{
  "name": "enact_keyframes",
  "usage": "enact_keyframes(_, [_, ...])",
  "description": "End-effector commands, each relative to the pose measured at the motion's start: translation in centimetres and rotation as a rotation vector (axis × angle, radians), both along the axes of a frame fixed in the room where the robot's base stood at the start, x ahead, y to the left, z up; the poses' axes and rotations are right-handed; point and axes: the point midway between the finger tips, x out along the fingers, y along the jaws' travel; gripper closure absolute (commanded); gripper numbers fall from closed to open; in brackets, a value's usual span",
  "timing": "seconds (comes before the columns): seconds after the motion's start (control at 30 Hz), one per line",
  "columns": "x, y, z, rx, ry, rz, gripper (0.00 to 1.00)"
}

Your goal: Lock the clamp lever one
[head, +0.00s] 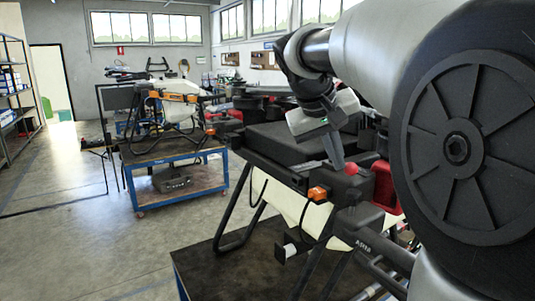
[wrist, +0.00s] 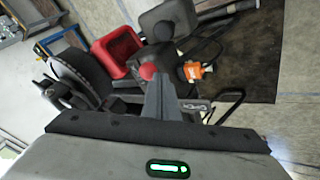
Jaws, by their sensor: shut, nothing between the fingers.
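The clamp lever shows as a red ball knob (head: 350,168) at the near end of the black drone body (head: 285,148). The red knob also shows in the wrist view (wrist: 148,71), right at the fingertips. My gripper (head: 338,163) points down at the knob, its fingers shut with nothing between them. In the wrist view the shut fingers (wrist: 157,84) overlap the knob's edge; I cannot tell whether they touch it. The lever's shaft and the clamp under the knob are mostly hidden by the fingers and dark parts.
An orange connector (head: 317,194) with black cable sits left of the knob, and a red box-shaped part (head: 384,186) sits right of it. The drone stands over a dark-topped bench (head: 225,270). A second drone on a blue cart (head: 175,190) stands behind. Open floor lies left.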

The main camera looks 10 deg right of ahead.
Motion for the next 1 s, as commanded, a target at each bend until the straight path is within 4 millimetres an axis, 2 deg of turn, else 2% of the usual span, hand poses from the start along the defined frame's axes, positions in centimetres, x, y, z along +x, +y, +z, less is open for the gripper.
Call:
enact_keyframes(0.17, [-0.1,-0.1,0.0,0.000,0.000,-0.001,1.00])
enact_keyframes(0.4, [-0.7,-2.4,0.1,-0.001,0.000,-0.003,1.00])
enact_keyframes(0.77, [-0.6,-2.3,0.0,0.001,0.002,-0.001,1.00])
enact_keyframes(1.0, [-0.2,-1.4,0.0,0.000,0.003,0.001,1.00])
